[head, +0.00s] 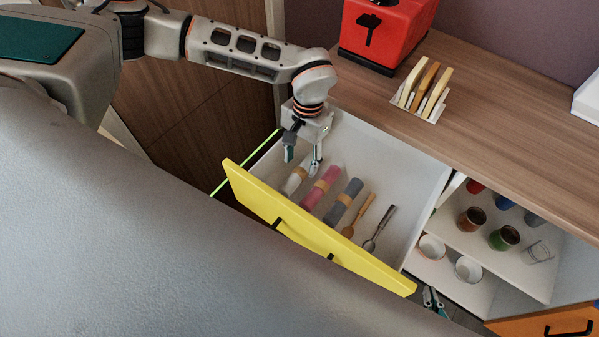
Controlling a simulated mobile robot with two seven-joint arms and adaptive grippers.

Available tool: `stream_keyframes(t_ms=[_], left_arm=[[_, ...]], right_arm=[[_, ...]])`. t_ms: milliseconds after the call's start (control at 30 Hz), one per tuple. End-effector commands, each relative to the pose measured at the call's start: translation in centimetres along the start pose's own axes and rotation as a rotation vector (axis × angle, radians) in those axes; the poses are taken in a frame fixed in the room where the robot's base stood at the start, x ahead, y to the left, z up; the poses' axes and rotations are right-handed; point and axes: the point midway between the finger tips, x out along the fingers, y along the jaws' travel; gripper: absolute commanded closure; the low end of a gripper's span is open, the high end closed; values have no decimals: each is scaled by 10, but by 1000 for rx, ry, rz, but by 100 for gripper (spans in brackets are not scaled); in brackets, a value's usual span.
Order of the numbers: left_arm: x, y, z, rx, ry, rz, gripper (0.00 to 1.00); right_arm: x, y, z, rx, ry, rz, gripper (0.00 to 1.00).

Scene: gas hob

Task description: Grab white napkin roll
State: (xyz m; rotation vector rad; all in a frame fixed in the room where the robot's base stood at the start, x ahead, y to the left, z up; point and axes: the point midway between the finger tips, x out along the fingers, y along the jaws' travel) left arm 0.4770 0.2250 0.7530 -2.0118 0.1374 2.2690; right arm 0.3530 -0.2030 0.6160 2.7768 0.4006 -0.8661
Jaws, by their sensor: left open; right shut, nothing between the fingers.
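The white napkin roll (296,180) lies in the open drawer (402,165) near its left side, with a tan band around it. My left gripper (302,163) is open, with its fingers pointing down above the back end of the white roll. I cannot tell whether a finger touches the roll. The gripper partly hides the roll's back end. My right gripper (433,302) shows only in part at the bottom, below the drawer and by the open shelves. It is shut and empty.
A pink napkin roll (321,187), a blue-grey roll (344,201), a wooden spoon (358,215) and a dark metal utensil (380,227) lie right of the white roll. The yellow drawer front (315,236) is a near edge. Shelves with cups (503,238) stand right.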

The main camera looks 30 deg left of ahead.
Motion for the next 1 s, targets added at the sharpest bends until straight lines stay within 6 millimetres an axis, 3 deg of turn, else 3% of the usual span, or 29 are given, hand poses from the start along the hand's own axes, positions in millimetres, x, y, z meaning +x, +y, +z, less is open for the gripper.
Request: stream_keyframes(t_ms=[300, 600, 767, 1000], left_arm=[[43, 0, 2, 0, -2, 2, 56], [46, 0, 2, 0, 0, 2, 56], [46, 0, 2, 0, -1, 2, 96], [46, 0, 2, 0, -1, 2, 97]], right_arm=[[1, 0, 1, 0, 1, 0, 100], [1, 0, 0, 1, 2, 0, 100], [1, 0, 0, 1, 2, 0, 100], [1, 0, 0, 0, 2, 0, 100]])
